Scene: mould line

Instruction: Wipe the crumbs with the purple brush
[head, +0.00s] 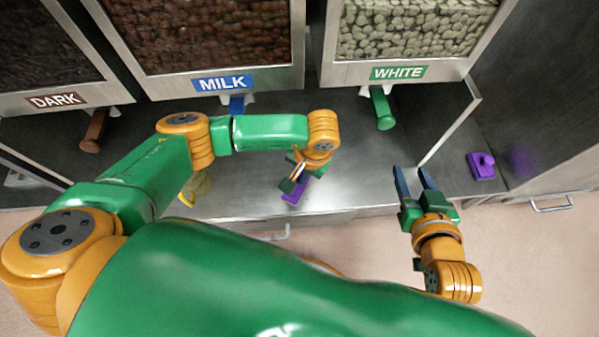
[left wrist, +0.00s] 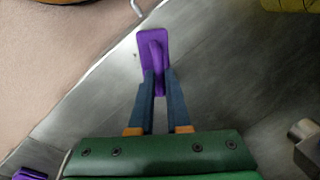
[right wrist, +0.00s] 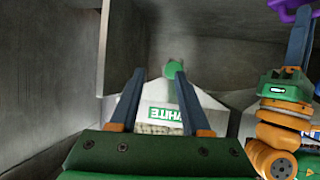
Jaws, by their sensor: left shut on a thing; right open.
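My left gripper (head: 298,172) is shut on the purple brush (head: 295,193), low over the steel counter (head: 345,185) near its front edge. In the left wrist view the flat purple plate of the brush (left wrist: 146,40) points away, with its raised handle between the fingertips (left wrist: 160,88). I cannot tell whether the brush touches the counter. It also shows at the top right of the right wrist view (right wrist: 288,10). I cannot make out crumbs clearly; a tiny speck lies beside the brush.
Dispensers labelled DARK (head: 57,100), MILK (head: 222,84) and WHITE (head: 398,73) stand behind, with levers hanging down. A second purple item with a knob (head: 482,168) sits on the right, past an upright panel (head: 450,125). A yellow object (head: 197,188) lies left, partly behind my arm.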

